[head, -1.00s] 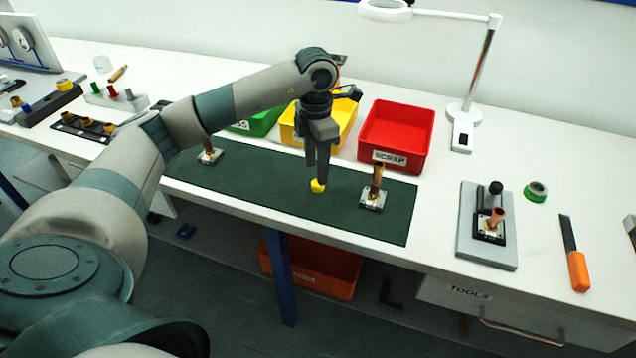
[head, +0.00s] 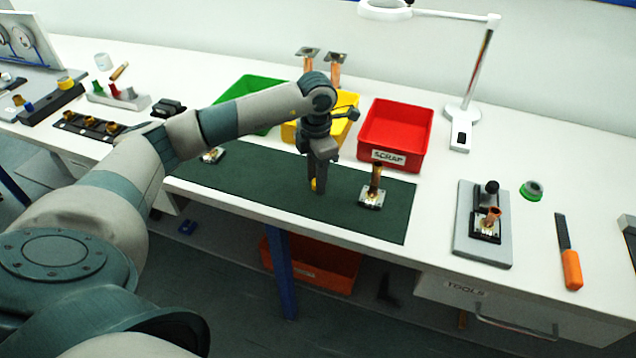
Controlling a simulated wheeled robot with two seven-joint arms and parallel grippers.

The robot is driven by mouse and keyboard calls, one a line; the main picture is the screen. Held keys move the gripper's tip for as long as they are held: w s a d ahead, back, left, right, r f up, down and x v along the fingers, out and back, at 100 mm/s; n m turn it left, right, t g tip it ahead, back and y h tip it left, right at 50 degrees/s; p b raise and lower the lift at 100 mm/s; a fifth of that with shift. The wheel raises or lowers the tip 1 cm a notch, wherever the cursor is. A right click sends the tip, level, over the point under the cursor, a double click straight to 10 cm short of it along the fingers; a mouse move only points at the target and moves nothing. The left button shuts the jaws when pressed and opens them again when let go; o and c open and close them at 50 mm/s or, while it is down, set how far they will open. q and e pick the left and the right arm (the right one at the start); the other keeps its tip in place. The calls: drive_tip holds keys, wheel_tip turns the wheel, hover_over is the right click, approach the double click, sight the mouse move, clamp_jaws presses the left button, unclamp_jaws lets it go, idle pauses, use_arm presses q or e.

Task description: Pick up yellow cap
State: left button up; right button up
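The yellow cap (head: 313,184) is on the green mat (head: 270,190). Only a small part of it shows, because a finger of my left gripper (head: 317,184) covers the rest. The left gripper points straight down with its fingertips at the cap, close to the mat. From this angle I cannot tell whether the fingers are closed on the cap or only beside it. My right gripper is not in view.
A copper part on a metal base (head: 371,196) stands on the mat to the right of the gripper. Behind are a green bin (head: 246,92), a yellow bin (head: 290,130) and a red SCRAP bin (head: 396,125). A grey fixture plate (head: 482,250) lies farther right.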

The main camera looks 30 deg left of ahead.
use_arm(q)
drive_tip(key=c, duration=0.5)
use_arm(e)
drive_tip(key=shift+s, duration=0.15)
use_arm(q)
drive_tip(key=shift+r, duration=0.15)
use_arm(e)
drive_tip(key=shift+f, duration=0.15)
